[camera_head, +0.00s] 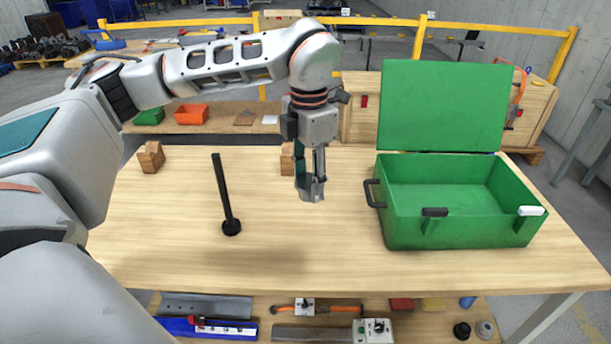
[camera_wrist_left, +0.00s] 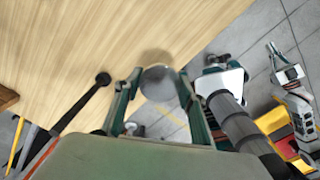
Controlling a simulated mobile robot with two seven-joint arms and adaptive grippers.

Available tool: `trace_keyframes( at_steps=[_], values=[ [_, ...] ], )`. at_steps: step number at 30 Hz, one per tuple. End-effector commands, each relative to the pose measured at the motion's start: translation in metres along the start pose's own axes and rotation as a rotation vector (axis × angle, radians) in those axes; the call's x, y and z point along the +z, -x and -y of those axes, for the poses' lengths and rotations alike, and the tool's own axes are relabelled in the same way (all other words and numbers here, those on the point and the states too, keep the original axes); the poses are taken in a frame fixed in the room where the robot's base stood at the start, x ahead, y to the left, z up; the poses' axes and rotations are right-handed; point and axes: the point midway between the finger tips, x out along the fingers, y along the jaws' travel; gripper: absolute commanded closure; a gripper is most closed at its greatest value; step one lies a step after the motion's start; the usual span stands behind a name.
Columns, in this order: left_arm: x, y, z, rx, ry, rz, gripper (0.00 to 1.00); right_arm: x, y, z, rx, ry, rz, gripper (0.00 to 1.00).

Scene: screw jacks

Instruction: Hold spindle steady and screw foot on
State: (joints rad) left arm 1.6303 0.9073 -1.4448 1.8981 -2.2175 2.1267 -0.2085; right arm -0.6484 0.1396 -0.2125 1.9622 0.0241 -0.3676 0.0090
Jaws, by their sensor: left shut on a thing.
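The spindle (camera_head: 222,190) is a black rod standing on the wooden table with its thick round end (camera_head: 232,228) down, left of my left gripper. In the left wrist view the spindle (camera_wrist_left: 80,105) shows at the left, apart from the fingers. My left gripper (camera_head: 311,192) points down above the middle of the table, between the spindle and the green box. It is shut on a round grey piece, seemingly the foot (camera_wrist_left: 158,83), which shows between the fingers in the left wrist view. I cannot make out my right gripper.
The open green box (camera_head: 405,230) stands on the right of the table, its lid (camera_head: 445,105) raised behind it. Wooden blocks sit at the left (camera_head: 151,157) and behind my gripper (camera_head: 287,159). The front middle of the table is clear. A lower shelf holds tools.

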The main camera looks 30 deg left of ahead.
Motion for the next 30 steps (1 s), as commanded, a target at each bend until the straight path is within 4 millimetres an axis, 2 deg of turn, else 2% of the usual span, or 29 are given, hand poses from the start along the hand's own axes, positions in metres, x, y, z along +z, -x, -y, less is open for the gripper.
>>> trace_keyframes(
  at_steps=[3,30],
  values=[
    [0.000,0.001,0.007,0.000,-0.271,0.001,0.91,0.000,0.000,0.000,0.000,0.000,0.000,1.00],
    [-0.003,0.007,0.049,0.001,-2.303,0.000,0.91,0.000,0.000,0.000,0.000,0.000,0.000,1.00]
  ],
)
